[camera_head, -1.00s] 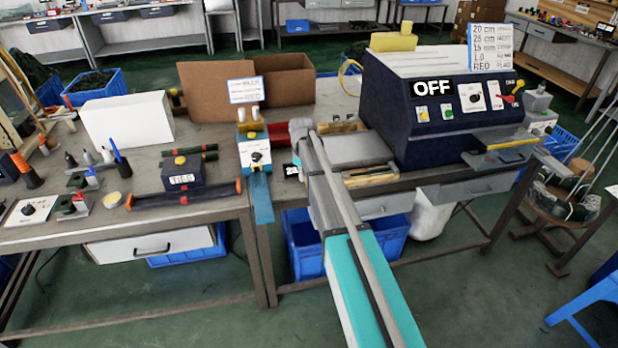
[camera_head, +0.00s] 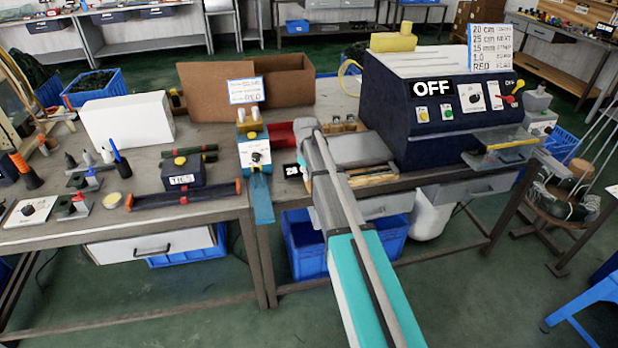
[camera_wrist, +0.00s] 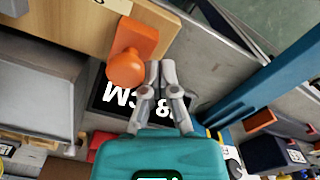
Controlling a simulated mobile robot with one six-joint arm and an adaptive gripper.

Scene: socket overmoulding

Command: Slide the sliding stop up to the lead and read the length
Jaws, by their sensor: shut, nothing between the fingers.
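The likely sliding stop is an orange block with a round knob (camera_wrist: 126,68) at the edge of a wooden board (camera_wrist: 70,22) in the wrist view. My gripper (camera_wrist: 161,72) is shut and empty, its tips just right of the knob; I cannot tell whether they touch it. Under the fingers is a black length display (camera_wrist: 122,105) with white characters, upside down and partly covered; "8" and "CM" show. In the head view the display (camera_head: 291,170) shows beside my arm, partly cut off. My fingers are hidden there. I cannot make out the lead.
A grey tray (camera_wrist: 38,92) lies left in the wrist view. A dark blue machine marked OFF (camera_head: 432,110) stands right of my arm in the head view. A blue and white device (camera_head: 254,150) stands left, and a red bin (camera_head: 281,134) is close behind my arm.

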